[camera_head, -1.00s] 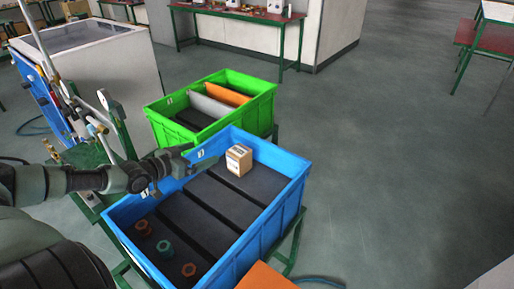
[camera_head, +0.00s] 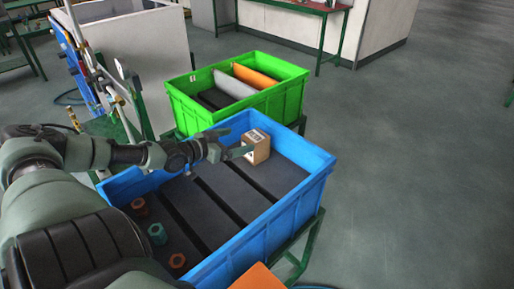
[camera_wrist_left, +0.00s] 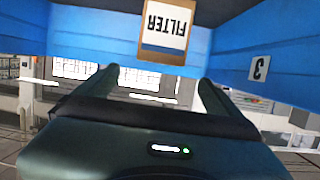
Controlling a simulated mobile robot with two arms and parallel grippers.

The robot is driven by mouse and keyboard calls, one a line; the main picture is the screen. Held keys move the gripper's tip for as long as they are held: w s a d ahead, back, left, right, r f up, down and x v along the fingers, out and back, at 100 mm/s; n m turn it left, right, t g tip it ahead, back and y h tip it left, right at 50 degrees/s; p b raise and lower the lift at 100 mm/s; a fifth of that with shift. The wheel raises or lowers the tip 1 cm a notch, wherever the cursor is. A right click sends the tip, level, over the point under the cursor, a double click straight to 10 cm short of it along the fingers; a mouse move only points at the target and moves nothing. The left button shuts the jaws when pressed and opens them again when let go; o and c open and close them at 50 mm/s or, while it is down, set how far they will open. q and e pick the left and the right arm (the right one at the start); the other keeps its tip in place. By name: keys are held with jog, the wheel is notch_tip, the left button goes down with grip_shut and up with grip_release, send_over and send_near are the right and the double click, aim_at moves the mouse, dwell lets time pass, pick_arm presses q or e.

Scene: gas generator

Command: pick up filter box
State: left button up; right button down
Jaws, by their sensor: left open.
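The filter box (camera_head: 258,146) is a small tan carton with a white label. It stands in the far part of the blue crate (camera_head: 283,212). In the left wrist view the filter box (camera_wrist_left: 164,32) shows its FILTER label upside down, ahead of my fingers and roughly centred between them. My left gripper (camera_head: 238,152) is open just left of the box, its fingertips close to it; I cannot tell whether they touch it. In the left wrist view my left gripper (camera_wrist_left: 158,76) is empty between its fingers. My right gripper is not in view.
The blue crate also holds several hexagonal nuts (camera_head: 157,234) at its near left end. A green crate (camera_head: 238,112) with grey and orange panels stands behind it. An orange surface (camera_head: 258,277) is at the bottom edge. Open floor (camera_head: 430,170) lies to the right.

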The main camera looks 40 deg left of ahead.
aim_at(247, 140)
pick_arm(q)
jog(key=shift+w+f+b, duration=0.35)
jog(key=shift+f+b, duration=0.2)
jog(key=shift+f, duration=0.25)
jog(key=shift+b+x, duration=1.55)
jog(key=shift+x, duration=0.15)
jog(key=shift+w+d+f+b, duration=0.2)
jog(key=shift+w+b, duration=0.2)
jog(key=shift+w, duration=0.3)
jog(key=shift+b+x, duration=0.3)
jog(key=shift+x, duration=0.8)
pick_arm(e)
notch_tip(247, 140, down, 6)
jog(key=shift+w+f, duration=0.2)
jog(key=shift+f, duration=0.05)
pick_arm(q)
jog(key=c, duration=1.5)
jog(key=shift+c, duration=0.9)
jog(key=shift+r, duration=0.15)
